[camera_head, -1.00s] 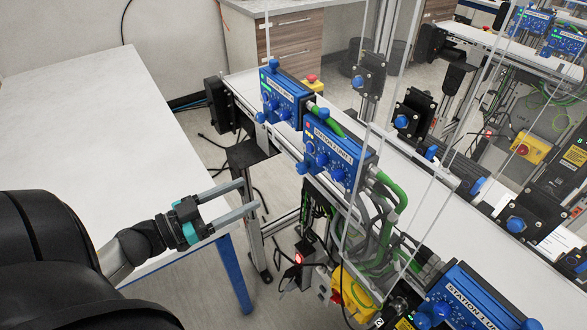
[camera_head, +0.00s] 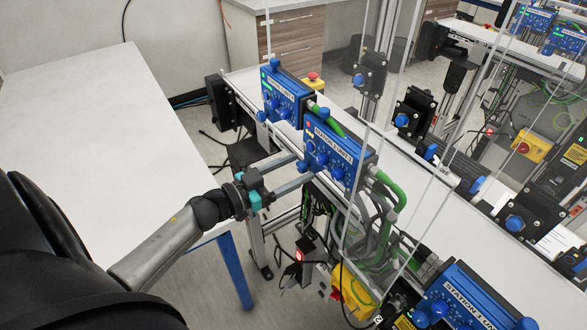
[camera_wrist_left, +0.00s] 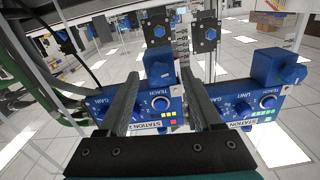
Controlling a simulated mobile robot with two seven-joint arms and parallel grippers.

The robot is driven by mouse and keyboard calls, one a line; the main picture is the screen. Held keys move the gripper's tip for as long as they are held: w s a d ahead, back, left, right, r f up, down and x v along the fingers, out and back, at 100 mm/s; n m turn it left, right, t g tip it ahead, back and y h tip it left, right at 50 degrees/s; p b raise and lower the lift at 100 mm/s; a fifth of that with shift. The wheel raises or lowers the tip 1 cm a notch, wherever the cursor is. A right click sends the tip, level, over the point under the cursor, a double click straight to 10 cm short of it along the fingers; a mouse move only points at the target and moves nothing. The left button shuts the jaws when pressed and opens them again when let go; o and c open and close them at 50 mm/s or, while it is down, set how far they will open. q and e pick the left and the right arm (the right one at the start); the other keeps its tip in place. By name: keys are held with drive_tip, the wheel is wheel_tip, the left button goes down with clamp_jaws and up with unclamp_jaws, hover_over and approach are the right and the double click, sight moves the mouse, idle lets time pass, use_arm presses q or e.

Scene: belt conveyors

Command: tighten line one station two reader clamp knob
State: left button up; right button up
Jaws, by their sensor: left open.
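The station two reader (camera_head: 335,152) is a blue box on the near side of line one, with a red lamp, small dials and green cables. In the left wrist view the reader (camera_wrist_left: 165,112) shows a STATION 2 label and a TEACH dial. A blue knob (camera_head: 302,167) sticks out at its lower left corner; I take it as the clamp knob. My left gripper (camera_head: 306,168) is open, its fingertips at either side of this knob. In the left wrist view a blue block with a knob (camera_wrist_left: 158,68) lies between the fingers. Contact cannot be told. My right gripper is out of view.
A similar reader (camera_head: 287,98) with green lamps stands beyond, and another (camera_head: 465,300) nearer at lower right. Cables hang below the conveyor (camera_head: 400,165), near a yellow box (camera_head: 352,292). Clear uprights rise along the line. The white table (camera_head: 100,130) at left is bare.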

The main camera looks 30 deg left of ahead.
use_arm(q)
drive_tip(key=shift+c, duration=0.3)
clamp_jaws()
idle(0.3)
